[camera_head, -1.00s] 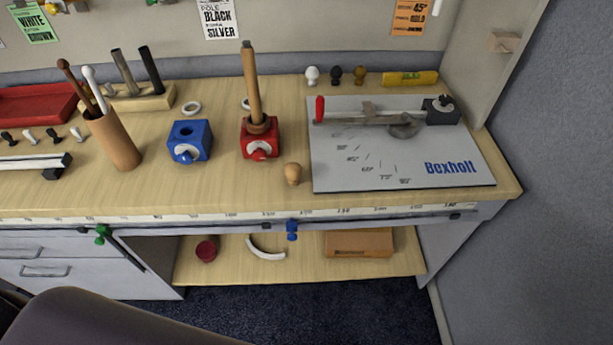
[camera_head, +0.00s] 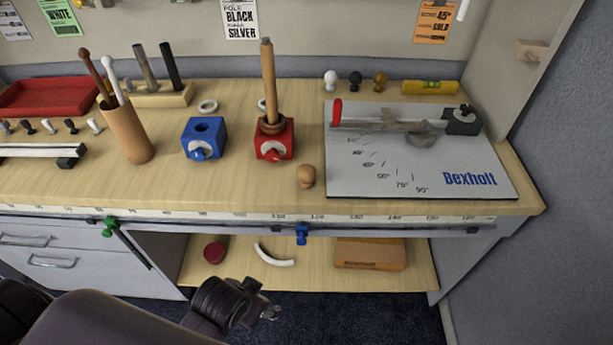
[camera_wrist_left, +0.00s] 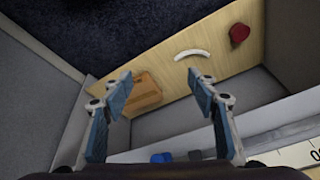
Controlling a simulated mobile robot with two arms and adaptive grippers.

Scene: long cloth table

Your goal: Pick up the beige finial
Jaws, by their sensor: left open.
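The beige finial (camera_head: 306,175) is a small tan, knob-shaped piece. It stands on the wooden table top near the front edge, between the red block and the grey cutting board. My left gripper shows in the left wrist view (camera_wrist_left: 162,84), open and empty, with blue-padded fingers spread apart. In the head view my left arm comes in at the bottom, and its wrist is below the table's front edge, left of and lower than the finial. The finial does not show clearly in the left wrist view. My right gripper is in neither view.
A red block (camera_head: 272,146) holding a wooden pole stands behind-left of the finial. A blue block (camera_head: 204,138) is further left. The grey board (camera_head: 420,176) lies to the right. A blue clamp (camera_head: 302,235) sits on the front rail. The lower shelf holds a box (camera_head: 370,254).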

